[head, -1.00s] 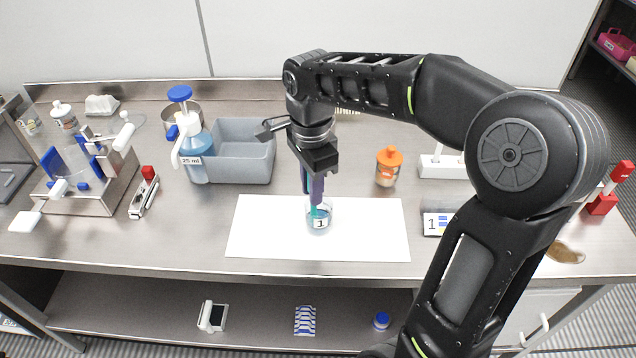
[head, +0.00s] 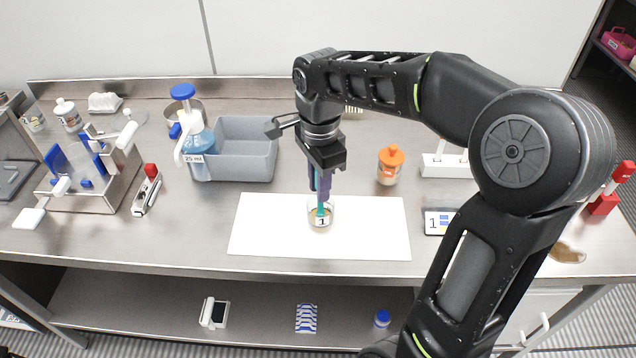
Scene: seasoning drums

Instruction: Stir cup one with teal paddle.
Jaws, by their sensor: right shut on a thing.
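Cup one (head: 321,222) is a small clear cup with a "1" label, standing on the white mat (head: 265,225). Its contents look tan. My right gripper (head: 320,188) points down over the cup, its purple fingers shut on the teal paddle (head: 320,209). The paddle's lower end is inside the cup; the label and cup wall partly hide its tip. My left gripper is out of view.
A grey bin (head: 245,165) and a blue pump bottle (head: 198,150) stand behind left. The mat around the cup is clear.

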